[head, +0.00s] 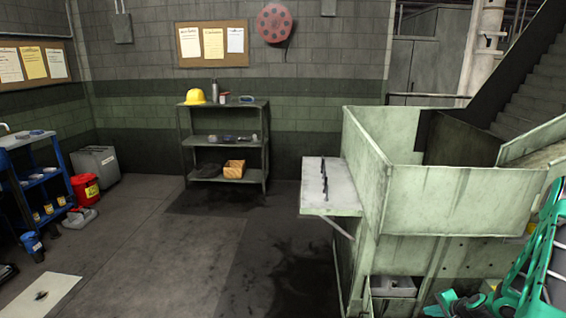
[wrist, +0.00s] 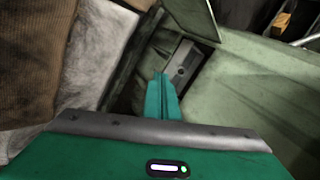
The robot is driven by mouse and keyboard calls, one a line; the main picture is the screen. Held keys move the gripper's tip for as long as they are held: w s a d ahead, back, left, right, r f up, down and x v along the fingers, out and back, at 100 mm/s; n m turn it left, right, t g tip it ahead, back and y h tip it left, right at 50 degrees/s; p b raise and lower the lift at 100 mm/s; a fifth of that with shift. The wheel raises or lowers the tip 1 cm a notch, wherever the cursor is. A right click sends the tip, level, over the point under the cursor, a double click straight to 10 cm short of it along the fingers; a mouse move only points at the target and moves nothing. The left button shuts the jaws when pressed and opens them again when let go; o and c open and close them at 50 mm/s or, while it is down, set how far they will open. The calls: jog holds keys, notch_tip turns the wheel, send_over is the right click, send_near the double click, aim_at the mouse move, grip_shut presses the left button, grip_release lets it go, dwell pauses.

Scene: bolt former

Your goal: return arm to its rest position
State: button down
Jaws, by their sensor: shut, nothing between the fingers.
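My gripper (wrist: 162,78) shows in the wrist view with its teal fingers together and nothing between them. It points toward a dark opening in a pale green surface (wrist: 250,75), with a grey metal part (wrist: 178,62) visible just beyond the fingertips. I cannot tell whether the fingers touch anything. In the head view, teal parts of my arm show at the lower right, beside the pale green machine (head: 450,200). The gripper's fingers cannot be made out there.
The machine's side shelf (head: 325,200) holds dark slender items. A grey rack (head: 225,110) with a yellow hard hat (head: 195,97) stands at the back wall. A blue cart (head: 40,180) and red bucket (head: 86,189) are at left. The middle floor is mostly clear.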

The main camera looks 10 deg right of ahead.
jog(key=s+a+r+n+g, duration=0.2)
jog(key=s+a+r, duration=0.15)
jog(key=r, duration=0.55)
jog(key=s+a+r+n+g, duration=0.1)
jog(key=s+a+r+n, duration=0.25)
jog(key=r, duration=0.65)
jog(key=s+a+r+n+g, duration=0.2)
jog(key=a+r, duration=0.2)
jog(key=r, duration=0.5)
jog(key=s+a+r+g, duration=0.1)
jog(key=s+a+r, duration=0.3)
jog(key=s, duration=0.3)
jog(key=s+a+r+n+g, duration=0.1)
jog(key=s+a+r, duration=0.3)
jog(key=s, duration=0.4)
jog(key=s+a+r+g, duration=0.1)
jog(key=s+a+r, duration=0.3)
jog(key=s+r, duration=0.2)
jog(key=shift+s+a+r, duration=0.15)
jog(key=shift+s, duration=0.75)
jog(key=shift+n, duration=0.25)
